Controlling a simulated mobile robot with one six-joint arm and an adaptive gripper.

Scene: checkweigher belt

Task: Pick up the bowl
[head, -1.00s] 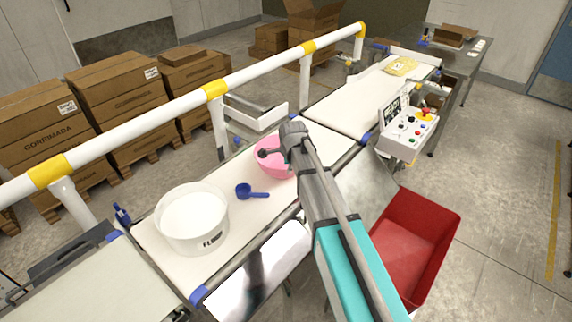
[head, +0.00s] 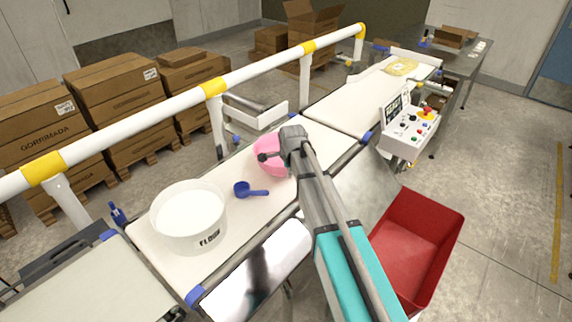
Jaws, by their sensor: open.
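The pink bowl (head: 268,160) is on the white belt (head: 222,262) in the head view, partly hidden behind my wrist. It looks tilted, with its pink side facing me more than its opening. My arm reaches in from the lower right. My gripper (head: 264,157) is at the bowl; most of its fingers are hidden by the wrist and the bowl, and one dark finger part shows against the pink. I cannot tell whether it touches the bowl.
A white flour tub (head: 190,218) and a blue scoop (head: 250,190) sit on the belt left of the bowl. A white-and-yellow rail (head: 260,72) runs behind. A control box (head: 408,130) and a red bin (head: 418,245) stand at the right.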

